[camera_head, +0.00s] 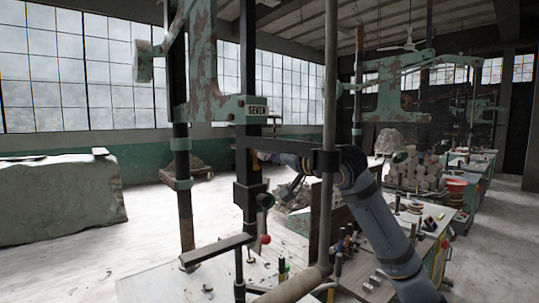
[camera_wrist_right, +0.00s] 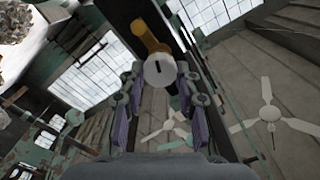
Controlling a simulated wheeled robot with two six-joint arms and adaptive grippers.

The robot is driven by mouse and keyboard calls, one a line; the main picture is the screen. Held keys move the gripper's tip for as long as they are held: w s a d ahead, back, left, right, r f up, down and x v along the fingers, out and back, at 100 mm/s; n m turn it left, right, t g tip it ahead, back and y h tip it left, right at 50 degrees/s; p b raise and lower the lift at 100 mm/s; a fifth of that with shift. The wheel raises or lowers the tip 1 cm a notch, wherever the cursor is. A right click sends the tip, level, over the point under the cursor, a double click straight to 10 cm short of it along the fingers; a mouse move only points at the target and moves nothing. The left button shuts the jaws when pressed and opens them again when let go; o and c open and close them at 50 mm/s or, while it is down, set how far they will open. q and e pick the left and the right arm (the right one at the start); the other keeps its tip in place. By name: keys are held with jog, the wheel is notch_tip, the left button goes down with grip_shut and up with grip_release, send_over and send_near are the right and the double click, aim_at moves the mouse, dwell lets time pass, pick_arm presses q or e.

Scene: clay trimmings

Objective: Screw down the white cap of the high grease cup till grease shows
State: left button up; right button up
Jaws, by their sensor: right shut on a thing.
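The white cap (camera_wrist_right: 158,71) of the grease cup shows in the wrist view as a round face with a dark slot. The yellow-brown cup body (camera_wrist_right: 149,38) runs up behind it. My right gripper (camera_wrist_right: 160,80) has one finger on each side of the cap and is shut on it. In the head view my right gripper (camera_head: 268,157) reaches left behind a grey rod, to a small yellow part (camera_head: 256,164) at the dark upright; the cap itself is hidden there. I see no grease around the cap. My left gripper is not in view.
A grey vertical rod (camera_head: 330,90) stands close in front of my right wrist. The green frame (camera_head: 207,70) with a SEVEN plate rises at the left. A lever with a red knob (camera_head: 265,239) is below. The workbench (camera_head: 160,288) holds several small tools.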

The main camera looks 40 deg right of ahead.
jog(key=shift+f, duration=0.15)
jog(key=o, duration=1.2)
jog(key=shift+c, duration=0.2)
notch_tip(320, 180, up, 9)
jog(key=shift+w+a+r, duration=0.1)
jog(key=shift+a, duration=0.05)
jog(key=shift+r, duration=0.5)
jog(key=shift+f, duration=0.1)
